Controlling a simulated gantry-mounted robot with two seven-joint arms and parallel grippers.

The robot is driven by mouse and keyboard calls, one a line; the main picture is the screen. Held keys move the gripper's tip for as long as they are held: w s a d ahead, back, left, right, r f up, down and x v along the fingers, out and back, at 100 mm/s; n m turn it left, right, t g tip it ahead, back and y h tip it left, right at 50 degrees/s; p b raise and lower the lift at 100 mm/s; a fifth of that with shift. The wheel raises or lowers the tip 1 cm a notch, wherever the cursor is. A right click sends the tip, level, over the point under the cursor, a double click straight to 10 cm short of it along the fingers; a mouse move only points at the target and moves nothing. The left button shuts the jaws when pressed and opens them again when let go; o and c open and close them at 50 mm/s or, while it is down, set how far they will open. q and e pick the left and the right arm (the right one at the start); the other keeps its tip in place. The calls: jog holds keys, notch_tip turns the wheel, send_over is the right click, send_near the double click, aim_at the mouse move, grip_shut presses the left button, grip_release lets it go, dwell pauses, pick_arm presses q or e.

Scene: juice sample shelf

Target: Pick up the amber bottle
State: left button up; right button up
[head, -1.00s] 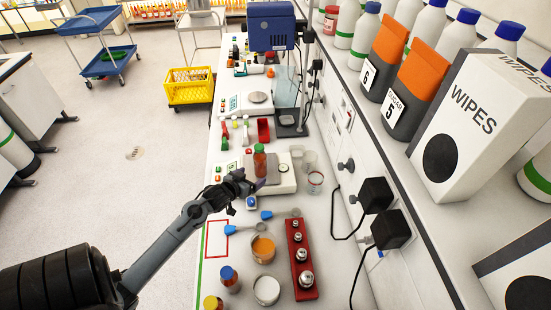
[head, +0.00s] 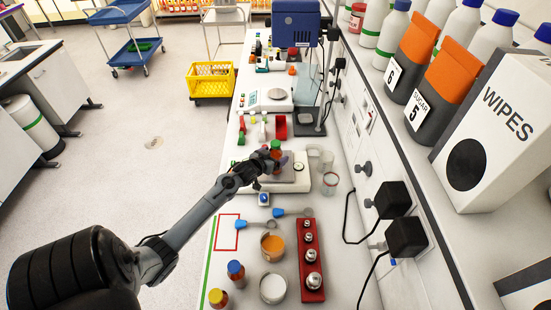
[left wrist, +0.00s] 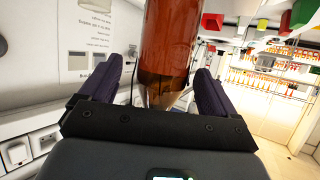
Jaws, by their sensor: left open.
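An amber bottle with a green cap (head: 276,146) stands on the pan of a white balance (head: 302,185). My left gripper (head: 275,160) is at the bottle and hides its lower part in the head view. In the left wrist view, the reddish-brown bottle body (left wrist: 170,42) fills the space between the two dark fingers of my left gripper (left wrist: 160,72). The fingers are spread, with a visible gap on each side of the bottle. My right gripper is not in view.
Clear beakers (head: 330,183) stand right of the balance. A wipes box (head: 490,140) stands on the shelf at right.

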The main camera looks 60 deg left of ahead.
pick_arm(q)
jog(key=shift+x, duration=1.9)
jog(key=shift+s+a, duration=0.1)
jog(key=shift+s, duration=0.05)
jog(key=c, duration=1.2)
jog(key=shift+c, duration=0.8)
